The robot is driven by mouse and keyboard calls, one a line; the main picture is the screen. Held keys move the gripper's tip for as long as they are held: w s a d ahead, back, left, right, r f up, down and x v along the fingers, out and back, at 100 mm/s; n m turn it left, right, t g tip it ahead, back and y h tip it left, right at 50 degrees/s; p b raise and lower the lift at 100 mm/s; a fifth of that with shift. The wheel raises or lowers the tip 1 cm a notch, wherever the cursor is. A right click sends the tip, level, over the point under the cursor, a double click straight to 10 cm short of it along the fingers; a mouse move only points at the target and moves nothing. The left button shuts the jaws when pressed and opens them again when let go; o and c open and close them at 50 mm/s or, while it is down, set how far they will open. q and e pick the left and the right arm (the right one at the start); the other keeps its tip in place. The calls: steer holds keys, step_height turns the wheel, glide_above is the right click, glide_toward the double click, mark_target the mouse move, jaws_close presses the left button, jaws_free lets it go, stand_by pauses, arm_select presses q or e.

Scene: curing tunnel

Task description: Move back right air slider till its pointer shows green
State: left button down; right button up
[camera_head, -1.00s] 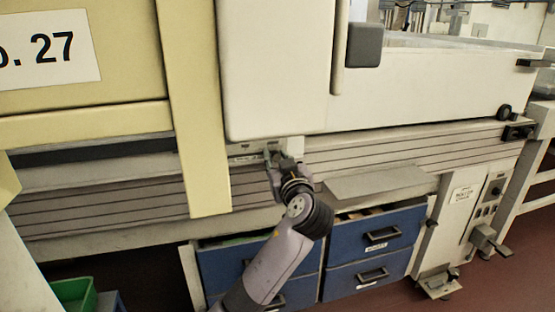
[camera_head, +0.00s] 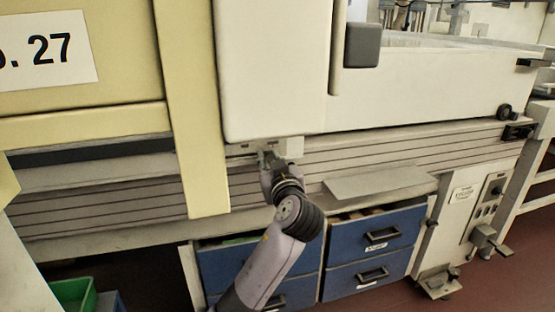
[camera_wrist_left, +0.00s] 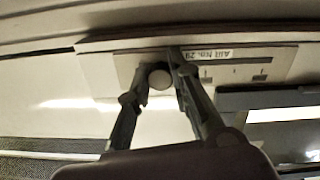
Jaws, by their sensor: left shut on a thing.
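An air slider panel (camera_wrist_left: 255,62) runs under the white housing, with a label reading "AIR No. 29" (camera_wrist_left: 207,55) and small slots beside it in the left wrist view. Its round pale knob (camera_wrist_left: 160,79) stands between my left gripper's (camera_wrist_left: 160,68) two fingers, which are shut on it. In the head view my left gripper (camera_head: 267,157) reaches up to the panel just below the white housing and hides the knob. No pointer colour can be made out in either view. My right gripper is not in view.
A cream post (camera_head: 195,110) stands left of my left arm and the white housing (camera_head: 270,70) hangs above it. A grey shelf (camera_head: 378,181) juts out to the right, over blue drawers (camera_head: 378,235). A green bin (camera_head: 72,294) sits at lower left.

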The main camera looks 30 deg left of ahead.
arm_select(q)
steer(key=shift+s+a, duration=0.6)
steer(key=shift+s, duration=0.05)
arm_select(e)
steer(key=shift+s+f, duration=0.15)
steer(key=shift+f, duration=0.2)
arm_select(q)
steer(key=c, duration=1.4)
jaws_free()
steer(key=shift+c, duration=0.2)
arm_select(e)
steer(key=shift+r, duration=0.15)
arm_select(q)
steer(key=v, duration=1.2)
